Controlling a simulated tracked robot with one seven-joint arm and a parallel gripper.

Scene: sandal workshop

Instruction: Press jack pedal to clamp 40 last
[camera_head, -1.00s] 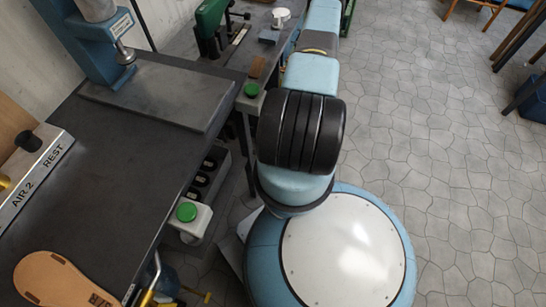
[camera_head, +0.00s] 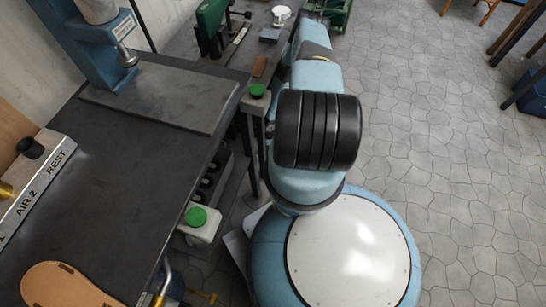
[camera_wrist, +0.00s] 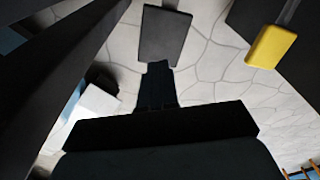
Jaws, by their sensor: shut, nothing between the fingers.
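In the wrist view my gripper (camera_wrist: 158,72) is shut and empty, its dark fingers together and pointing down toward the floor. A dark grey flat plate (camera_wrist: 165,36), pedal-like, shows just beyond the fingertips; I cannot tell whether they touch it. A yellow block (camera_wrist: 270,46) on a dark bar, also pedal-like, is at the upper right, apart from the fingers. Neither view marks which one is the jack pedal. I cannot make out a last labelled 40. In the head view my gripper is hidden behind my arm.
A dark bench (camera_head: 130,165) carries a blue press (camera_head: 95,45), an AIR 2 REST panel (camera_head: 38,185) and a tan sole (camera_head: 62,285). Green buttons (camera_head: 196,217) sit at its edge. A white block (camera_wrist: 98,102) is left in the wrist view. Open stone floor (camera_head: 440,150) lies right.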

